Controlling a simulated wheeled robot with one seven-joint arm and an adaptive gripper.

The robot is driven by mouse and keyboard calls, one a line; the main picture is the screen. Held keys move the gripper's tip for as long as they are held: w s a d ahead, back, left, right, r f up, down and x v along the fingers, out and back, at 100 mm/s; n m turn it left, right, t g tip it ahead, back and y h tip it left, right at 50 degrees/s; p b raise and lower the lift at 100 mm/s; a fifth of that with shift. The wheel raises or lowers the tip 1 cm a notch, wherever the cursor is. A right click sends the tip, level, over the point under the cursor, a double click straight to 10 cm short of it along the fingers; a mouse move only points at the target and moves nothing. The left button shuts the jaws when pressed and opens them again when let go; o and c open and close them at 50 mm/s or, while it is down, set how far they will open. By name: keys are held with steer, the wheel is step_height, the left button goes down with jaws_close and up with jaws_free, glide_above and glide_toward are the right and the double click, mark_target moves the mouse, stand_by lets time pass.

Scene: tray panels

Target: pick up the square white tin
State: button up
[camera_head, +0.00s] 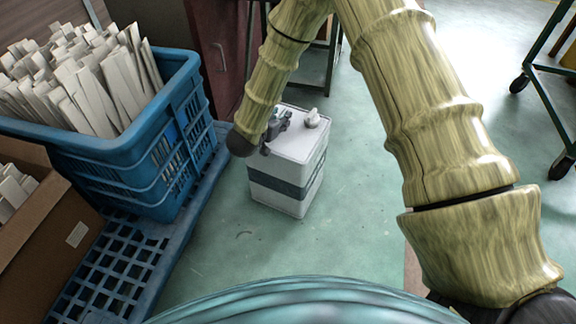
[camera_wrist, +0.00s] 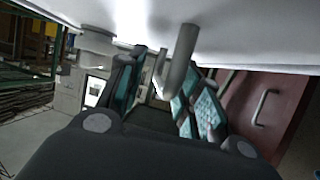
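The square white tin (camera_head: 311,160) stands upright on the floor, with a dark grey band around its sides and a pale cap (camera_head: 313,118) on top. My gripper (camera_head: 277,124) is low at the left part of the tin's top; my arm partly covers the area. In the wrist view the tin's pale top (camera_wrist: 245,30) fills the upper edge. A grey bent handle (camera_wrist: 178,62) hangs from it near my gripper's two teal-padded fingers (camera_wrist: 158,85). The fingers are apart, with a gap between them. I cannot tell whether they touch the handle.
A blue crate (camera_head: 100,150) full of pale strips stands left of the tin on a blue pallet (camera_head: 120,262). A cardboard box (camera_head: 45,225) is at the lower left. A dark red cabinet (camera_head: 222,50) is behind. The green floor (camera_head: 350,230) right of the tin is clear.

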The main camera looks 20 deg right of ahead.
steer(key=shift+w+d+f, duration=0.1)
steer(key=shift+w+d, duration=0.05)
steer(key=shift+w, duration=0.1)
jaws_close()
steer(key=shift+r, duration=0.2)
stand_by(0.3)
